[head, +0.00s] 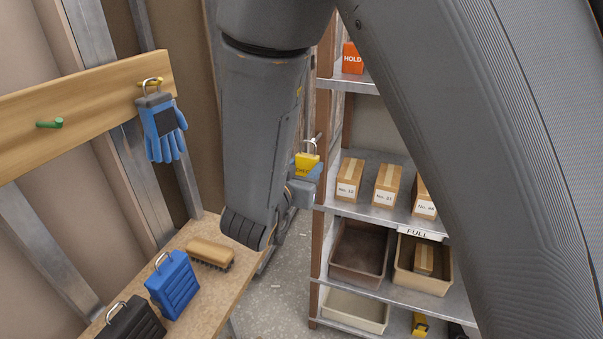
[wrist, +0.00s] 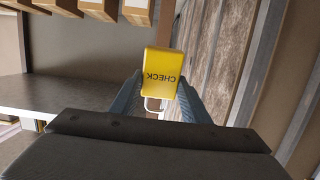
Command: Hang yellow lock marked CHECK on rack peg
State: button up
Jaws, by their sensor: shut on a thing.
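The yellow lock (head: 306,164) marked CHECK is held in my gripper (head: 305,178), partly hidden behind my arm link in the head view. Its metal shackle points up there. In the wrist view the yellow lock (wrist: 160,73) sits between the two blue-grey fingers of my gripper (wrist: 160,98), its lettering upside down. A wooden rack board (head: 85,100) is on the left wall. Its green peg (head: 50,123) is bare. Its yellow peg (head: 150,82) bears a metal loop with a blue glove (head: 165,135) that has a dark patch.
A bench (head: 215,258) at lower left holds a brush (head: 210,253), a blue lock (head: 172,285) and a black lock (head: 128,322). A metal shelf (head: 350,208) on the right holds several cartons, bins and an orange HOLD lock (head: 352,58). Floor shows between bench and shelf.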

jog(key=shift+r+b+x, duration=0.2)
jog(key=shift+b+x, duration=0.55)
jog(key=shift+x, duration=0.65)
jog(key=shift+r+b+x, duration=0.2)
jog(key=shift+b+x, duration=0.5)
jog(key=shift+x, duration=0.7)
jog(key=shift+w+d+f, duration=0.2)
jog(key=shift+w+f, duration=0.2)
jog(key=shift+w, duration=0.2)
jog(key=o, duration=1.2)
